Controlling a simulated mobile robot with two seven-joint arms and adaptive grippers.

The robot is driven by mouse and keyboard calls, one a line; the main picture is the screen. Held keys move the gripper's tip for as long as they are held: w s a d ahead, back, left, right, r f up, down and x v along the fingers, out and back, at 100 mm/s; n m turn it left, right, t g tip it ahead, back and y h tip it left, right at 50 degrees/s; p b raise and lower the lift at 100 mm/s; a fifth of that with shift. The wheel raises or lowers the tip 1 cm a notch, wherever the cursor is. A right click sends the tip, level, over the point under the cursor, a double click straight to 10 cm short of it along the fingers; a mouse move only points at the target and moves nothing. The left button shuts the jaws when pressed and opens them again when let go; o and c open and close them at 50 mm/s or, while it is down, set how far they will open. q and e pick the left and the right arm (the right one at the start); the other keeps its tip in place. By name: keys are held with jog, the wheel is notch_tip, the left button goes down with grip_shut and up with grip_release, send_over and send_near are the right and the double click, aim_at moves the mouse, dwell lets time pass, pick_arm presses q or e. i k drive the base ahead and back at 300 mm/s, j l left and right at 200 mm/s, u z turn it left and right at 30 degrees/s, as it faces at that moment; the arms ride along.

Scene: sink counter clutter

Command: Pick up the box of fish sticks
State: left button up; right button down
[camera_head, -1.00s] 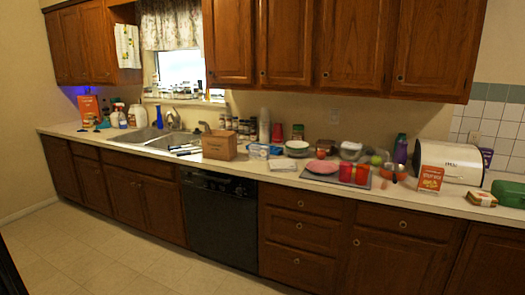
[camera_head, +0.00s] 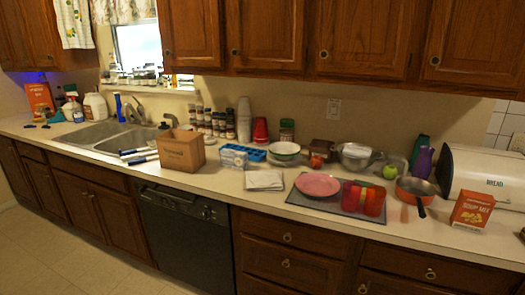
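I cannot make out a label reading fish sticks on any box. An orange-red box (camera_head: 472,208) stands upright at the right, in front of the bread box; its print looks like "SOUP MIX". Another orange box (camera_head: 40,98) stands at the far left end of the counter, its print too small to read. A plain brown cardboard box (camera_head: 181,150) stands right of the sink. Neither of my grippers is in view.
The counter (camera_head: 237,190) is cluttered. A white bread box (camera_head: 487,175), a pan (camera_head: 415,188), a pink plate (camera_head: 318,184) and red cups (camera_head: 362,199) fill the right side. The sink (camera_head: 95,135) is at left. Upper cabinets (camera_head: 265,35) hang above. The floor (camera_head: 60,250) is clear at lower left.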

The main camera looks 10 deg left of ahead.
aim_at(231, 159)
jog(key=i+j+z, duration=0.5)
jog(key=i+j, duration=0.35)
jog(key=i+j+z, duration=0.1)
jog(key=j+z, duration=0.2)
jog(key=j, duration=0.85)
